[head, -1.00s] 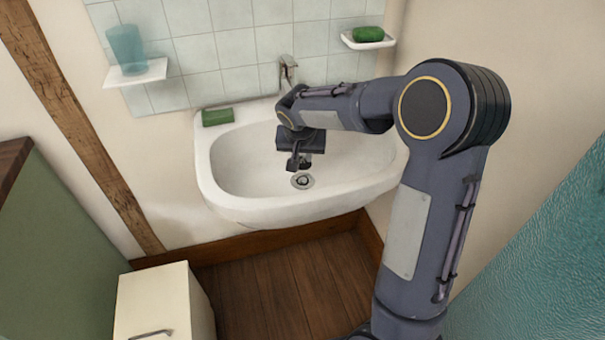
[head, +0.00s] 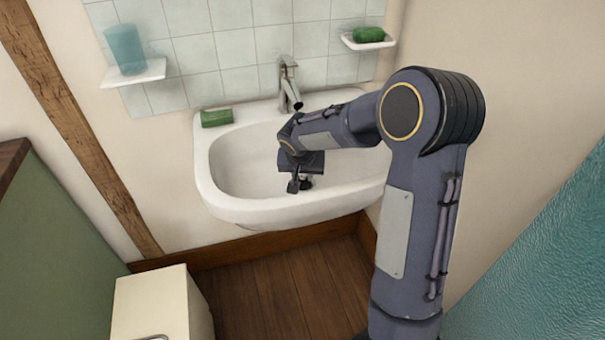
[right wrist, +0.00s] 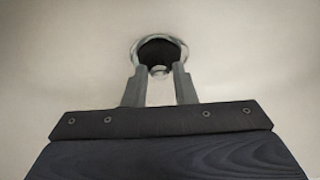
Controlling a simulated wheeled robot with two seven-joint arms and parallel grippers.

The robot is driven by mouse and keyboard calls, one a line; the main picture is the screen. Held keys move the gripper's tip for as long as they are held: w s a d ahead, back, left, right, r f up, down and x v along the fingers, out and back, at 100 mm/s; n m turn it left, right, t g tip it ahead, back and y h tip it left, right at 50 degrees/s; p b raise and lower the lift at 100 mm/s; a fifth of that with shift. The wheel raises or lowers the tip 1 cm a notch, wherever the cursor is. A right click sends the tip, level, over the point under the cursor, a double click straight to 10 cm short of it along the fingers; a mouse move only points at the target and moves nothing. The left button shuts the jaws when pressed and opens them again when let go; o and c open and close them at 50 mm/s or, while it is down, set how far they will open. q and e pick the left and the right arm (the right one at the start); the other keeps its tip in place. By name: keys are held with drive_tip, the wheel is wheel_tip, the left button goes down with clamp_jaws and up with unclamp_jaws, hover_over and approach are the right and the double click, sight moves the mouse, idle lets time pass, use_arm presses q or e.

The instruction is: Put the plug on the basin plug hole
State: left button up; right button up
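The white basin (head: 225,207) has its plug hole at the bottom. In the right wrist view a shiny metal rim of the plug hole (right wrist: 136,49) surrounds a black round shape, which looks like the plug (right wrist: 160,48). A small grey knob stands at its near edge. My right gripper (head: 300,184) is low in the basin, over the hole. In the right wrist view the fingertips of the right gripper (right wrist: 160,71) stand either side of the knob. I cannot tell whether they touch it, or whether the plug is seated. My left gripper is not in view.
A tap (head: 288,85) stands behind my right wrist. Green soap (head: 217,118) lies on the basin's back left rim. Wall shelves hold a blue cup (head: 127,48) and another green soap (head: 369,34). A cream cabinet (head: 160,303) stands front left.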

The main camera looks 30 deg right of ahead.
drive_tip(key=shift+o, duration=1.2)
drive_tip(key=shift+a+r, duration=0.1)
drive_tip(key=shift+r, duration=0.4)
drive_tip(key=p+v, duration=0.2)
drive_tip(key=v, duration=0.9)
drive_tip(key=shift+s+r, duration=0.15)
